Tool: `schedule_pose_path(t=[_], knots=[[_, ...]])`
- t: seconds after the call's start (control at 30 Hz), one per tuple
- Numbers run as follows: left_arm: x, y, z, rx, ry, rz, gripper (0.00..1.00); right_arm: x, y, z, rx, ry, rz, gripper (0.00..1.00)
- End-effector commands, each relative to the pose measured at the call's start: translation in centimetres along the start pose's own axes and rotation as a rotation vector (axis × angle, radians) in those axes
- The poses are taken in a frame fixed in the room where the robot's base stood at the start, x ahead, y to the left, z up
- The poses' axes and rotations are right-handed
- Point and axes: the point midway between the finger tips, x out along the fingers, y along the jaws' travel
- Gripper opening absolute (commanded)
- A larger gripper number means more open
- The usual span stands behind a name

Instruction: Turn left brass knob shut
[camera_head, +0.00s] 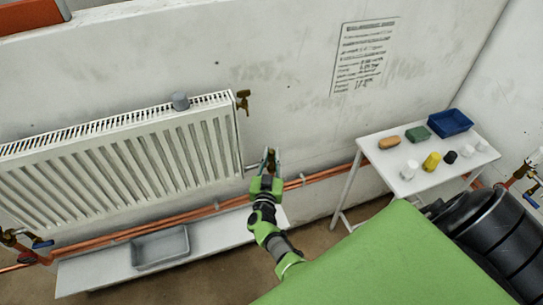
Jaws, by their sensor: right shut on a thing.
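A white ribbed radiator (120,165) hangs on the wall at the left. A small brass fitting (243,100) sits at its upper right corner. At its lower right corner a short pipe leads to a brass knob (269,153), mostly hidden by my right gripper. My right gripper (271,158), on a green and grey arm from below, is shut on this knob, with its fingers on both sides of it. How far the knob is turned cannot be seen. My left gripper is not in view.
Copper pipes (190,216) run along the wall above a low shelf (95,277) with a grey tray (160,247). A blue-handled valve (42,243) is at lower left. A white table (386,168) at right holds a blue bin (449,122) and several small items.

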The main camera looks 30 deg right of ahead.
Motion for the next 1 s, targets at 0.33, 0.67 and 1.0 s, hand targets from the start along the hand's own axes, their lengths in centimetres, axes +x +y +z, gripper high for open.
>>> schedule_pose_path(t=[0.33, 0.67, 1.0], knots=[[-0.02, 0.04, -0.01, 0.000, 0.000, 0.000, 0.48, 0.13, -0.03, -0.25, 0.002, 0.005, 0.000, 0.32], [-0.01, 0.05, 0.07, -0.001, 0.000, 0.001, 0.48, 0.07, 0.00, -0.12, 0.001, 0.002, 0.000, 0.32], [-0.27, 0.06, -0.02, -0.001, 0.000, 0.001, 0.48, 0.11, 0.38, -0.19, -0.005, 0.003, -0.082, 0.32]])
